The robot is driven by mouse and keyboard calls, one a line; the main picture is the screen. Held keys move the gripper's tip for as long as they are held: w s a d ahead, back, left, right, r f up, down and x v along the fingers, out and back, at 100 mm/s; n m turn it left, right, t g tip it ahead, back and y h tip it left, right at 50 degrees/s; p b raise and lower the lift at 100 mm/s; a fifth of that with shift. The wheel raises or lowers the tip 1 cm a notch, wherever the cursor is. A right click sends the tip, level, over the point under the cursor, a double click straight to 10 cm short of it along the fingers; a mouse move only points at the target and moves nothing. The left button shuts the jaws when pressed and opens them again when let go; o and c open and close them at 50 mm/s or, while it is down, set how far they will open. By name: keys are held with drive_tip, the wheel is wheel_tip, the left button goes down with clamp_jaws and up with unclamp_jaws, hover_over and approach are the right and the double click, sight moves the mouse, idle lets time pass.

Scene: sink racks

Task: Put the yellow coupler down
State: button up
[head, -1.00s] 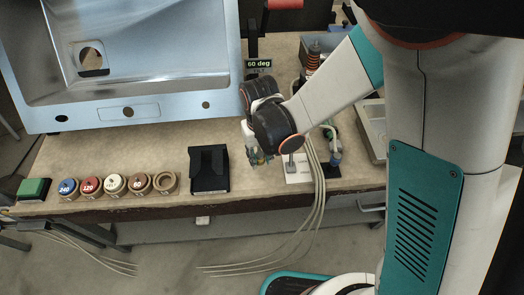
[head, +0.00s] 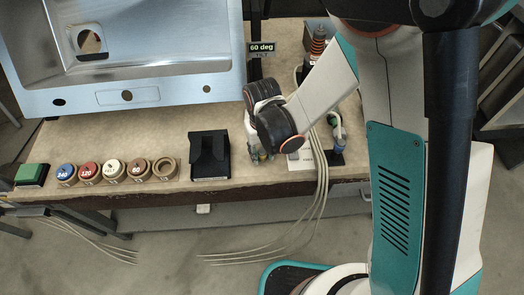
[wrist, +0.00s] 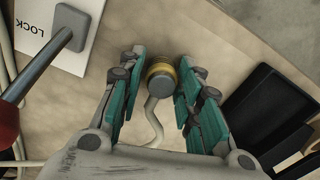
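The yellow coupler (wrist: 160,77) shows in the wrist view as a yellow ring with a grey end. A pale hose runs from it towards my gripper's palm. My gripper (wrist: 163,62) has its two teal-padded fingers spread on either side of the coupler, with a visible gap on each side. The coupler appears to rest on the bench, though its underside is hidden. In the head view my gripper (head: 261,157) is low over the bench near its front edge, and the coupler is hard to make out there.
A black holder (head: 209,156) stands left of my gripper. A plate marked LOCK (wrist: 48,30) with a grey-ended lever lies on the other side. Several numbered discs (head: 110,172) and a green block (head: 31,174) line the front edge. The steel sink (head: 130,60) is behind.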

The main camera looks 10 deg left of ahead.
sight(262, 150)
drive_tip(key=shift+o, duration=0.6)
drive_tip(key=shift+r, duration=0.15)
wheel_tip(262, 150, up, 12)
drive_tip(key=p, duration=0.5)
